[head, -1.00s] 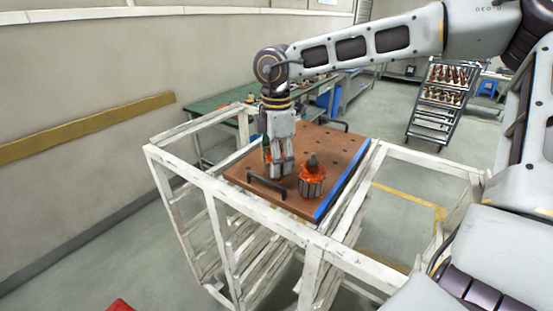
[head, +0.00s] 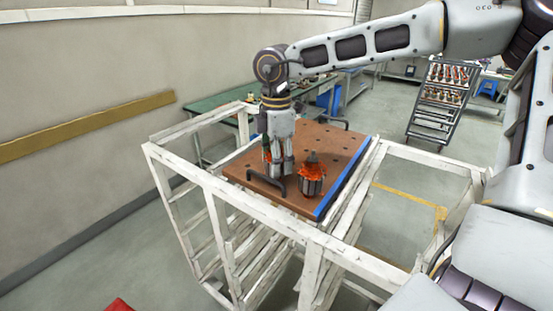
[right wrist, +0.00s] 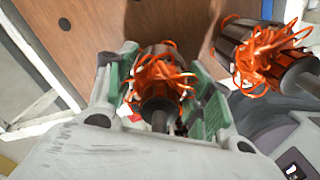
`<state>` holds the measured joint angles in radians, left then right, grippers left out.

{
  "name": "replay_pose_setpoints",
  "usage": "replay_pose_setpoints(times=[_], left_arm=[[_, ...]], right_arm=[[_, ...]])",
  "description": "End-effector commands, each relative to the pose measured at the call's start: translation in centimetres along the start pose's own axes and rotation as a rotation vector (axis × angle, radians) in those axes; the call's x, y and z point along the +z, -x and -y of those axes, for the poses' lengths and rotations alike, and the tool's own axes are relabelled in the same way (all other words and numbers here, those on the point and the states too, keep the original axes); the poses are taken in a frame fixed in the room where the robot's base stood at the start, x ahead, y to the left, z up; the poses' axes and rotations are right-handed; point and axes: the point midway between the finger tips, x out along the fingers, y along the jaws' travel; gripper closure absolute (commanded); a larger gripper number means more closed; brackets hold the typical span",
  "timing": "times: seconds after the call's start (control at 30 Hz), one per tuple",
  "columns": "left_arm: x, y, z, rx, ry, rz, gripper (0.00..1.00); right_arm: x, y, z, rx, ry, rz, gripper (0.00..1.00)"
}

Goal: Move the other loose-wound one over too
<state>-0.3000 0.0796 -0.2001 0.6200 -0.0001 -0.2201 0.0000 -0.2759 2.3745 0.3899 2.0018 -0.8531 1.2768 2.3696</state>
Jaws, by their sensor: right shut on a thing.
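My right gripper (head: 278,172) points down over the brown perforated board and is shut on an armature with loose orange windings. In the right wrist view, this held armature (right wrist: 158,82) sits between the green-lined fingers (right wrist: 160,100), its shaft toward the camera. In the head view the fingers mostly hide it. A second loose-wound armature (head: 312,182) stands upright on the board just right of the gripper. It also shows in the right wrist view (right wrist: 262,58), apart from the fingers. Whether the held armature touches the board cannot be told. My left gripper is out of view.
The brown board (head: 335,142) has a blue edge strip and black handles (head: 265,182), one close to my gripper. It rests on a white frame cart (head: 225,195). A sloped rack (head: 440,95) with several armatures and a green bench (head: 215,103) stand behind.

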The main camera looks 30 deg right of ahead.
Motion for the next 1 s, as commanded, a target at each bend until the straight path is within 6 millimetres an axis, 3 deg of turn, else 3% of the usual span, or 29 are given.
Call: replay_pose_setpoints(times=[0.4,0.43,0.6,1.0], left_arm=[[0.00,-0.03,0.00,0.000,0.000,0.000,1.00],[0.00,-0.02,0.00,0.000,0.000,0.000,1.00],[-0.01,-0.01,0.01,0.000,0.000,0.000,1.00],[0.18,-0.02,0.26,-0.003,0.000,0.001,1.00]], right_arm=[[-0.03,0.01,0.02,0.000,0.000,0.000,0.91],[-0.03,0.01,0.02,0.000,0.000,0.000,0.44],[-0.02,-0.01,0.04,-0.001,0.001,0.000,0.23],[0.01,0.03,0.05,-0.002,0.000,0.001,0.23]])
